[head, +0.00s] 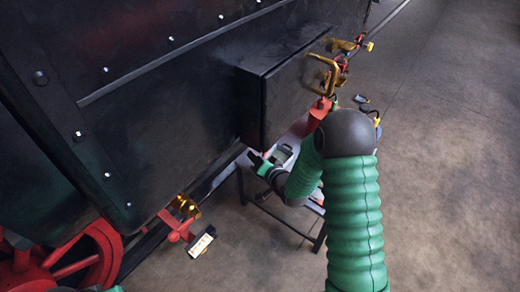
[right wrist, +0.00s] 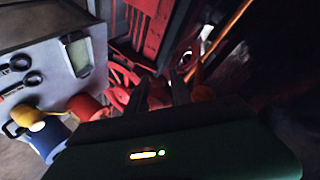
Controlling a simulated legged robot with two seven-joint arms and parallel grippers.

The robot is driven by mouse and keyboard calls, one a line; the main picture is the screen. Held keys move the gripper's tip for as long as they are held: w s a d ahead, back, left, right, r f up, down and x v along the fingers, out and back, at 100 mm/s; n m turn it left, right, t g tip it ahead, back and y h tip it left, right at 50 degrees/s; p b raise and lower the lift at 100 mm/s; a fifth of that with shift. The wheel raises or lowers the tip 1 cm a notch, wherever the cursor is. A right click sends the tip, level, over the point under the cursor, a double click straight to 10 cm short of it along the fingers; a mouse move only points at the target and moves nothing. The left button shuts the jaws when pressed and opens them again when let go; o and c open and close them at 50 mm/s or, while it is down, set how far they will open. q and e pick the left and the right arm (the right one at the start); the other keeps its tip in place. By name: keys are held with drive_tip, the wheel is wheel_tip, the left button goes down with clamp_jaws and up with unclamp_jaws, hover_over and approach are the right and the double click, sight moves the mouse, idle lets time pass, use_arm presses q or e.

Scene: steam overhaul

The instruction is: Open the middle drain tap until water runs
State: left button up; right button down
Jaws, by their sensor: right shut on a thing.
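My right gripper (head: 257,160) reaches under the lower edge of the black box on the locomotive's side. In the right wrist view its two dark fingers (right wrist: 161,92) point toward the red wheel. It is shut on what seems to be the middle tap's handle; the tap is mostly hidden by the gripper and the box. A brass tap (head: 185,207) with a red lever (head: 175,227) and a white tag (head: 201,242) is nearer. Other brass fittings (head: 325,76) with a red part are farther along. I see no running water. My left gripper is not in view.
The black box (head: 283,92) juts out above the gripper. A bench (right wrist: 54,86) bears a grey-green device (right wrist: 77,54), ring-ended tools, a yellow mug (right wrist: 28,117) and cans. A red wheel (head: 82,262) stands at lower left. The floor to the right is clear.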

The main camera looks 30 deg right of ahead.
wheel_tip(320, 180, up, 6)
drive_tip(key=s+a+m+g+y+p, duration=0.1)
drive_tip(key=a+m+g+y+p, duration=0.1)
drive_tip(key=p, duration=1.2)
drive_tip(key=shift+a+f+m+g+y, duration=0.25)
drive_tip(key=shift+a+m+g+y, duration=0.2)
drive_tip(key=shift+m+y, duration=0.85)
drive_tip(key=c, duration=1.3)
unclamp_jaws()
drive_tip(key=shift+s, duration=0.1)
drive_tip(key=shift+o, duration=0.8)
drive_tip(key=shift+s+a+f, duration=0.1)
